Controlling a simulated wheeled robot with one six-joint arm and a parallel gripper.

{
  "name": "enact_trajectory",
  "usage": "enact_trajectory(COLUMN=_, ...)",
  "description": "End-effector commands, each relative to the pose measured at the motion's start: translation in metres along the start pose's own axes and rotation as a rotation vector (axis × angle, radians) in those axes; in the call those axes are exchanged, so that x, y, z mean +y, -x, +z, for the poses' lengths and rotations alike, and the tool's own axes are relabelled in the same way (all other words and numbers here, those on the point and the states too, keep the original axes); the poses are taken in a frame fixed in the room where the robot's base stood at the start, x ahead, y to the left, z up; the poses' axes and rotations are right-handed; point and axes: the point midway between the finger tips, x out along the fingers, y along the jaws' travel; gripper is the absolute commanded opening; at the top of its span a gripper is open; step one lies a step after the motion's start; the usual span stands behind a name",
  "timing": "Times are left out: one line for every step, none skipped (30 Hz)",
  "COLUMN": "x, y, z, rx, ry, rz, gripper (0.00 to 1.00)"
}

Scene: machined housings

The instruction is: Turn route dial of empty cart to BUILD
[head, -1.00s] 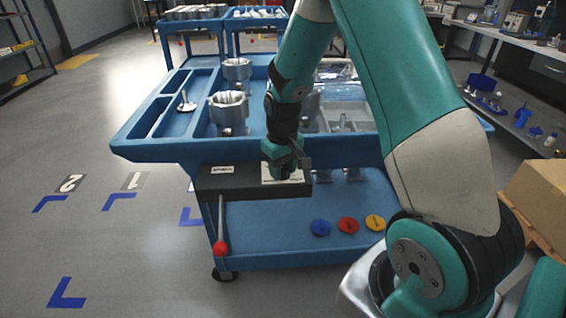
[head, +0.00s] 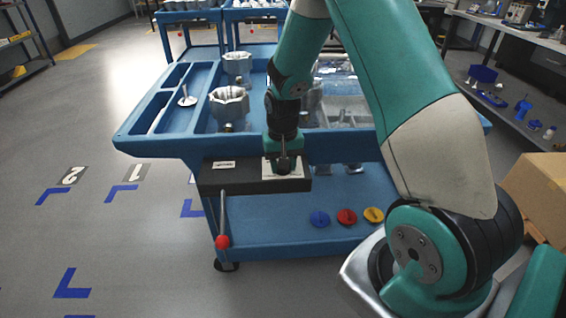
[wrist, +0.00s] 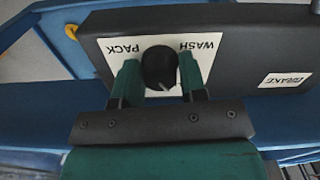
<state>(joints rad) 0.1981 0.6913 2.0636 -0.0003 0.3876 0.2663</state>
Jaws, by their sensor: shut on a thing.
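The route dial (wrist: 160,66) is a round black knob with a pale pointer mark, on a white plate (wrist: 103,51) lettered PACK and WASH, upside down in the wrist view. The mark points down in that view, towards my gripper's body. Any BUILD lettering is hidden. My gripper (wrist: 160,80) has its two green fingers on either side of the knob, shut on it. In the head view my gripper (head: 283,150) is over the plate on the black control box (head: 230,180) of a blue cart (head: 160,145). This cart carries metal housings (head: 229,105).
A BRAKE label (wrist: 285,80) is on the same box. A lever with a red ball (head: 222,242) hangs below it. Blue, red and yellow discs (head: 346,217) lie on the lower shelf. Other carts stand behind; a cardboard box (head: 540,185) is at right. Floor at left is clear.

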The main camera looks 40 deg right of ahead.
Motion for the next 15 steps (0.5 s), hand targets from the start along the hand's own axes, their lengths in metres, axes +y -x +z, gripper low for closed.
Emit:
enact_trajectory(x=0.0000, y=0.0008, z=-0.0011, rx=0.004, ry=-0.001, rz=0.000, gripper=0.15)
enact_trajectory(x=0.0000, y=0.0008, z=-0.0011, rx=0.004, ry=-0.001, rz=0.000, gripper=0.15)
enact_trajectory(x=0.0000, y=0.0008, z=-0.0011, rx=0.004, ry=0.000, rz=0.000, gripper=0.15)
enact_trajectory(x=0.0000, y=0.0008, z=-0.0011, rx=0.004, ry=0.000, rz=0.000, gripper=0.15)
enact_trajectory(x=0.0000, y=0.0008, z=-0.0011, rx=0.004, ry=0.000, rz=0.000, gripper=0.15)
enact_trajectory(x=0.0000, y=0.0008, z=-0.0011, rx=0.004, ry=0.000, rz=0.000, gripper=0.15)
enact_trajectory(x=0.0000, y=0.0009, z=-0.0011, rx=0.004, ry=0.000, rz=0.000, gripper=0.15)
enact_trajectory(x=0.0000, y=0.0009, z=-0.0011, rx=0.004, ry=0.000, rz=0.000, gripper=0.41)
enact_trajectory(x=0.0000, y=0.0008, z=-0.0011, rx=0.004, ry=0.000, rz=0.000, gripper=0.50)
enact_trajectory(x=0.0000, y=0.0008, z=-0.0010, rx=0.004, ry=0.000, rz=0.000, gripper=0.57)
enact_trajectory(x=0.0000, y=0.0008, z=-0.0010, rx=0.003, ry=0.000, rz=0.000, gripper=0.64)
enact_trajectory(x=0.0000, y=0.0007, z=-0.0009, rx=0.003, ry=0.000, rz=0.000, gripper=0.64)
enact_trajectory(x=0.0000, y=0.0006, z=-0.0008, rx=0.003, ry=0.001, rz=0.000, gripper=0.64)
enact_trajectory(x=0.0000, y=0.0005, z=-0.0007, rx=0.003, ry=0.001, rz=0.000, gripper=0.64)
enact_trajectory(x=0.0000, y=0.0005, z=-0.0006, rx=0.002, ry=0.001, rz=0.000, gripper=0.64)
